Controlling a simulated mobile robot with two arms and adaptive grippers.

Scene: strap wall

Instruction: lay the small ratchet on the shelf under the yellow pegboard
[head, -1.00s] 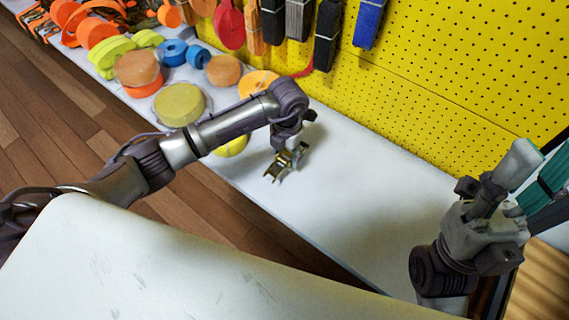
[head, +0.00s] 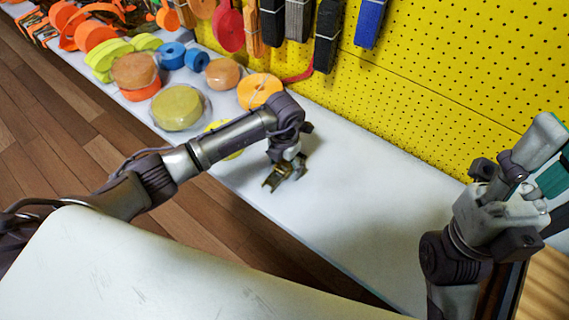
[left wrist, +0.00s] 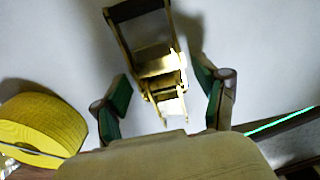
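The small ratchet (head: 277,178) is a brass-coloured metal piece with a dark frame at the white shelf (head: 350,190) under the yellow pegboard (head: 430,80). It appears to rest on the surface. My left gripper (head: 287,166) is right above it, and its fingers are partly hidden by the wrist. In the left wrist view the ratchet (left wrist: 158,72) lies between the two green-padded fingers (left wrist: 165,95), with a visible gap on each side. My right gripper (head: 535,165) is raised at the right edge, partly cut off, and its opening is unclear.
Strap rolls, among them a wrapped yellow one (head: 180,107) and an orange one (head: 260,91), stand on the shelf's left part. Straps such as a blue one (head: 371,22) hang on the pegboard. The shelf right of the ratchet is clear. A white tabletop (head: 150,270) fills the foreground.

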